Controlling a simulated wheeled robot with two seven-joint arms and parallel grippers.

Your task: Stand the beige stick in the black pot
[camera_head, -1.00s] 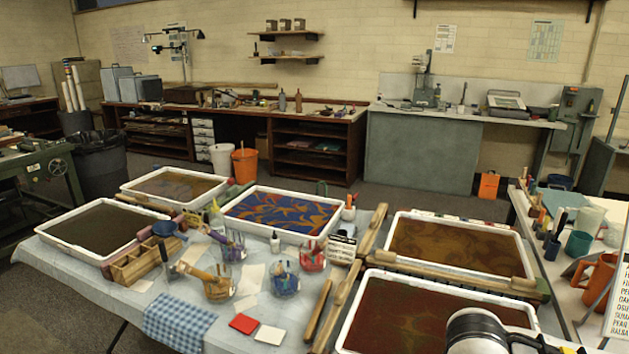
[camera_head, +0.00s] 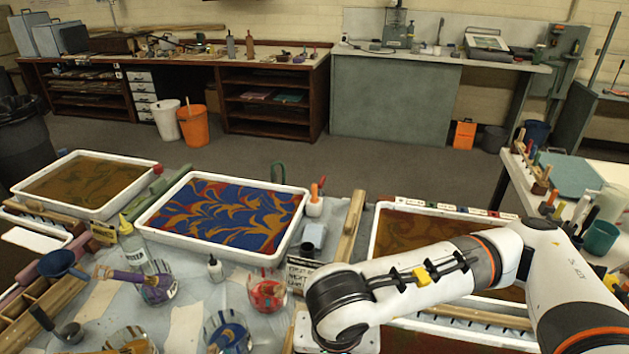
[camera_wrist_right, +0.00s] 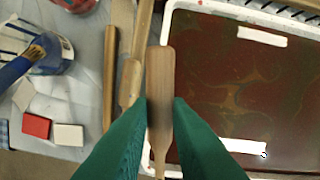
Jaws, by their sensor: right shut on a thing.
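My right gripper (camera_wrist_right: 161,104), with green fingers in the right wrist view, is shut on a flat light-brown wooden stick (camera_wrist_right: 160,70), which I take to be the beige stick. Its broad end points up in that view and its narrow part runs down between the fingers. In the head view my right arm reaches in from the right; its gripper and the stick are hidden below the white wrist. A small dark pot (camera_head: 314,234), which looks like the black pot, stands on the table right of the blue-and-orange tray. My left gripper is not in view.
The blue-and-orange tray (camera_head: 142,219) lies left of the pot. A labelled card (camera_head: 298,274) and a red jar (camera_head: 266,292) stand in front of it; a wooden bar (camera_head: 350,228) lies to its right. The dark red tray (camera_wrist_right: 169,60) lies beside the stick in the wrist view.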

